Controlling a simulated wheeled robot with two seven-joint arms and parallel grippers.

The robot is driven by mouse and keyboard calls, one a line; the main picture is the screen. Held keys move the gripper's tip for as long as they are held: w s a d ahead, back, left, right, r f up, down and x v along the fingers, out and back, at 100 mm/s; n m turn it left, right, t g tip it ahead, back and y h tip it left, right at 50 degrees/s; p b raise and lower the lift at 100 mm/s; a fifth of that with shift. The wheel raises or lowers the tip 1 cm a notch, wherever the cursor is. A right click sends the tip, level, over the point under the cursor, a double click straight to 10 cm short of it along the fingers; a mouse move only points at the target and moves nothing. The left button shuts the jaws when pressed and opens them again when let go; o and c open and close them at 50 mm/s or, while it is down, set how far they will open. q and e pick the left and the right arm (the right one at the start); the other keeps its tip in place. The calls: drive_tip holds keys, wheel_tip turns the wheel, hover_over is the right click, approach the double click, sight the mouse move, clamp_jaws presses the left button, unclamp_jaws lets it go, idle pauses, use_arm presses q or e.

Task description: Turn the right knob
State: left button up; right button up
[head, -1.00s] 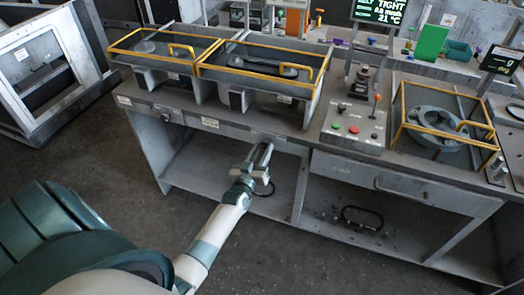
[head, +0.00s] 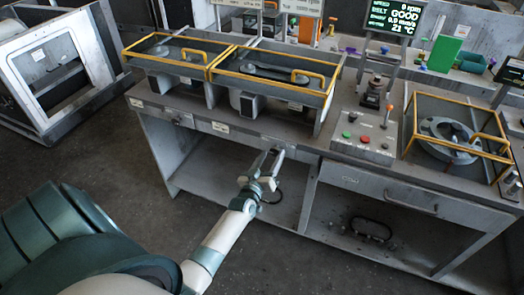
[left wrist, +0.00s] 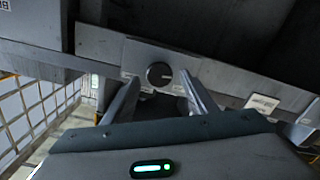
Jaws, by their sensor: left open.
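The dark round knob (left wrist: 159,75) sits on a light plate on the bench's front face in the left wrist view, its pointer mark roughly sideways. My left gripper (left wrist: 160,84) is open, with one finger on each side below the knob in that view. The knob appears in the gap between the fingertips; I cannot tell whether they touch it. In the head view my left gripper (head: 271,154) is at the bench's front edge, below the right yellow-framed cover, and the knob is not clear there. Another knob (head: 176,121) is farther left on the same face. My right gripper is out of view.
The grey bench (head: 345,174) has an open lower shelf below the gripper. Yellow-framed covers (head: 276,75) stand on top, with a button panel (head: 361,135) to their right. A display (head: 392,16) reads GOOD. Open floor lies in front.

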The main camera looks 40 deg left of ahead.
use_arm(q)
drive_tip(key=b+v, duration=0.3)
drive_tip(key=v, duration=1.4)
drive_tip(key=shift+d, duration=0.15)
drive_tip(key=s+d+f+m+g+h, duration=0.1)
drive_tip(key=s+d+f+m+g, duration=0.2)
drive_tip(key=f, duration=0.8)
drive_tip(key=s+d+f+g+h, duration=0.2)
drive_tip(key=s+d+f, duration=0.2)
drive_tip(key=f, duration=0.7)
drive_tip(key=s+d+f+m+g+h, duration=0.1)
drive_tip(key=s+d+f+m+g, duration=0.2)
drive_tip(key=f, duration=0.8)
drive_tip(key=s+f+m+g, duration=0.1)
drive_tip(key=s+f+g, duration=0.2)
drive_tip(key=s+f, duration=0.3)
drive_tip(key=s+d+f+m+g, duration=0.1)
drive_tip(key=s+f, duration=0.5)
drive_tip(key=s, duration=1)
drive_tip(key=s+d+f+m+g, duration=0.1)
drive_tip(key=s+f+g, duration=0.3)
drive_tip(key=s+f, duration=0.3)
drive_tip(key=s, duration=0.4)
drive_tip(key=shift+s+d+m+g+b, duration=0.15)
drive_tip(key=shift+s+m+g+b, duration=0.15)
drive_tip(key=shift+m, duration=0.1)
